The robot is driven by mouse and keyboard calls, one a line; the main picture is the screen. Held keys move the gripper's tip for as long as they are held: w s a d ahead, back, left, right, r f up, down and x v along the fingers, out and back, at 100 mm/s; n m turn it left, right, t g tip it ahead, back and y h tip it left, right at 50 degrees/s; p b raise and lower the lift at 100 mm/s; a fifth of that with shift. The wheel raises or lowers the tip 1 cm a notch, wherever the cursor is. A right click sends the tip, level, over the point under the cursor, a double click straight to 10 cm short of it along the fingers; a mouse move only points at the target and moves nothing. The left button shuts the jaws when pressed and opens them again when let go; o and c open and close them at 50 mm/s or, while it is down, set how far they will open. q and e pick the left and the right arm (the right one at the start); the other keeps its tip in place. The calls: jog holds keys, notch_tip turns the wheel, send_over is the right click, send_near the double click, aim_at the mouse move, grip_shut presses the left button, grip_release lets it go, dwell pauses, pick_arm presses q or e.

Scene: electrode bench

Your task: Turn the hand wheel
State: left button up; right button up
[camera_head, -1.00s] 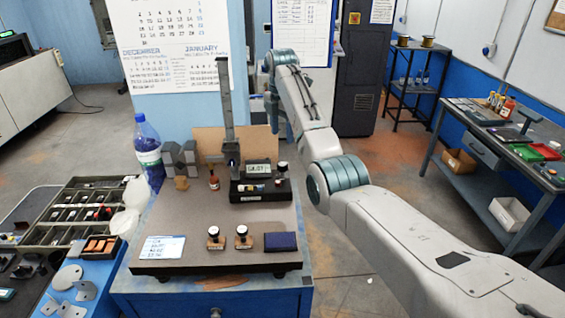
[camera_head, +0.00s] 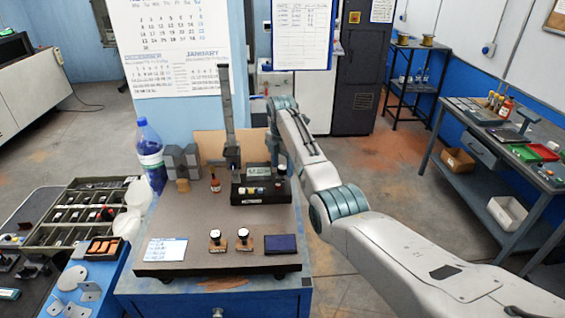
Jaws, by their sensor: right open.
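A dark stand with a tall upright column (camera_head: 227,110) stands toward the back of the work plate (camera_head: 200,225). A black instrument box (camera_head: 262,192) with a small display sits at its foot. I cannot clearly make out a hand wheel; it may be small or hidden near the column and my right wrist. My right arm comes in from the right and bends down behind the box. My right gripper (camera_head: 275,153) is low, just right of the column, open, small and partly hidden. I see no contact with the stand. My left gripper is out of view.
Two small round-topped pieces (camera_head: 229,239) and a dark blue block (camera_head: 280,244) lie at the plate's front. A grey V-shaped block (camera_head: 182,160) and a bottle (camera_head: 150,155) stand left. A compartment tray (camera_head: 85,212) is farther left. The plate's middle is clear.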

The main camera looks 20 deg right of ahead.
jog(key=shift+c, duration=0.2)
jog(key=c, duration=0.9)
jog(key=shift+m, duration=0.3)
